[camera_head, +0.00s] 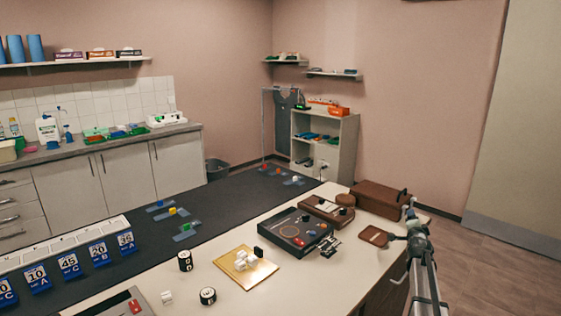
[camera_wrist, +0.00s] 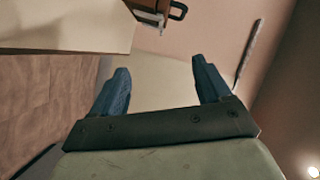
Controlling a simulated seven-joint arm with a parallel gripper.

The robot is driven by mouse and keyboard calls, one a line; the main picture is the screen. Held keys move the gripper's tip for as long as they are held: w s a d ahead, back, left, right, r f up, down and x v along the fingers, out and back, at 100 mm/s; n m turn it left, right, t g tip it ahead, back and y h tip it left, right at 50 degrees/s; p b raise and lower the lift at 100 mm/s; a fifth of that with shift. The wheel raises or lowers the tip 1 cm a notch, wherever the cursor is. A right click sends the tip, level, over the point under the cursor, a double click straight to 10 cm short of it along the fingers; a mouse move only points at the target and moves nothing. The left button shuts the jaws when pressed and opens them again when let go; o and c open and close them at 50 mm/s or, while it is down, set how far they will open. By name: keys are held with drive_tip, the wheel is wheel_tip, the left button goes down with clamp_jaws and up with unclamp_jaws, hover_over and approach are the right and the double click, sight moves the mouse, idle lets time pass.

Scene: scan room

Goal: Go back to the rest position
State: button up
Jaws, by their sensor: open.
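My gripper (camera_wrist: 161,82) is open in the wrist view, its two blue fingers spread wide with nothing between them. In the head view my arm rises from the bottom right, and its end is near the right edge of the white table (camera_head: 217,286), close to the brown case (camera_head: 380,200). The exact pose of the fingers is too small to tell there. In the wrist view the table (camera_wrist: 70,25) shows at the upper left, and part of a brown case with a dark handle (camera_wrist: 177,11) shows at the top.
A dark mat (camera_head: 150,235) runs along the far side. Open floor (camera_head: 480,265) lies right of the table.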

drive_tip(key=s+d+f+g, duration=0.2)
drive_tip(key=s+d+f, duration=0.2)
drive_tip(key=s+f, duration=0.6)
drive_tip(key=s+a+f+n+g+y, duration=0.25)
drive_tip(key=s+a+f, duration=0.3)
drive_tip(key=f, duration=0.45)
drive_tip(key=s+a+f+n+g+y, duration=0.1)
drive_tip(key=s+a+f+g, duration=0.2)
drive_tip(key=s+a+f, duration=0.5)
drive_tip(key=s+a+f+n+g+y, duration=0.1)
drive_tip(key=s+a+f+g, duration=0.2)
drive_tip(key=f, duration=1)
drive_tip(key=s+a+f+n+g+y, duration=0.1)
drive_tip(key=s+a+f+n+g, duration=0.3)
drive_tip(key=s, duration=0.6)
drive_tip(key=s+a+f+m+g+y, duration=0.1)
drive_tip(key=s+a+f+y, duration=0.1)
drive_tip(key=s+a+f, duration=0.6)
drive_tip(key=s+a+r+n+g, duration=0.1)
drive_tip(key=s+a+n+g, duration=0.2)
drive_tip(key=s, duration=0.8)
drive_tip(key=s+a+r+n+g+h, duration=0.1)
drive_tip(key=s+a+n, duration=0.5)
drive_tip(key=s, duration=0.6)
drive_tip(key=shift+s+a+r+g, duration=0.25)
drive_tip(key=shift+a+r+g, duration=0.3)
drive_tip(key=shift+g, duration=0.7)
drive_tip(key=shift+d+n+h, duration=0.1)
drive_tip(key=shift+n+h, duration=0.15)
